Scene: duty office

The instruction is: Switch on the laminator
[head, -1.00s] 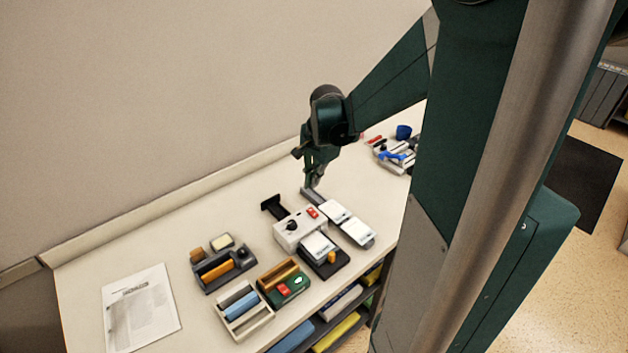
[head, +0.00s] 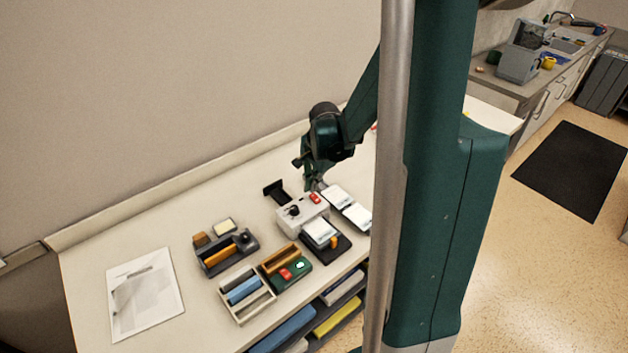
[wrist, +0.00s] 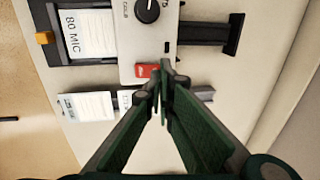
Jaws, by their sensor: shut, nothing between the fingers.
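The laminator (head: 295,213) is a pale box on the desk with a black knob (head: 294,210) and a red switch (head: 315,198) on top. In the wrist view its panel (wrist: 130,45) shows the knob (wrist: 147,10) and the red switch (wrist: 147,71). My gripper (head: 319,186) is shut and empty, pointing down just behind the switch. In the wrist view my fingertips (wrist: 161,72) are together right beside the switch. I cannot tell whether they touch it, nor which way the switch is set.
A black support (head: 276,190) sticks out behind the laminator. White card packs (head: 338,195) lie to its right, and a black tray with a pack marked 80 MIC (wrist: 88,33) is in front. A green device (head: 292,272), organisers and a paper sheet (head: 146,291) lie left.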

